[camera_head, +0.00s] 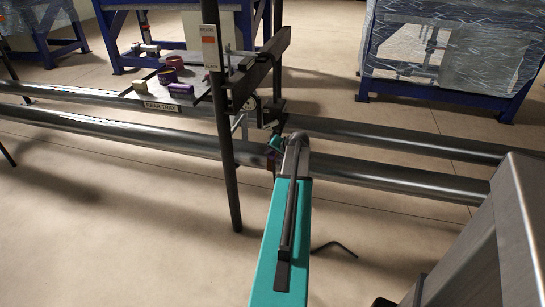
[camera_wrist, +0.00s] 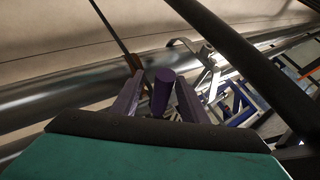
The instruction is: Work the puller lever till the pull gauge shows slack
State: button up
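A dark purple cylinder (camera_wrist: 163,88), apparently the grip of the puller lever, stands between my fingers in the wrist view, its round end facing the camera. My gripper (camera_wrist: 158,82) has a purple finger on either side of it. A gap shows on the left; the right finger is very close, and contact cannot be told. In the head view my gripper (camera_head: 275,146) is small beside the upright frame, over the pipes, with the lever hard to make out. No pull gauge dial can be read in either view.
A dark upright post (camera_head: 221,140) with a red-and-white tag (camera_head: 209,48) stands left of my arm. A small tray (camera_head: 160,101) holds purple and grey items. Two long steel pipes (camera_head: 110,132) cross the scene. A bent black rod (camera_head: 335,246) lies on the floor. Wrapped blue-framed stands are behind.

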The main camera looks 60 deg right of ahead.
jog(key=shift+w, duration=0.15)
jog(key=shift+r, duration=0.15)
jog(key=shift+s+a+r, duration=0.3)
jog(key=shift+r, duration=0.1)
jog(key=v, duration=1.2)
jog(key=shift+s, duration=0.35)
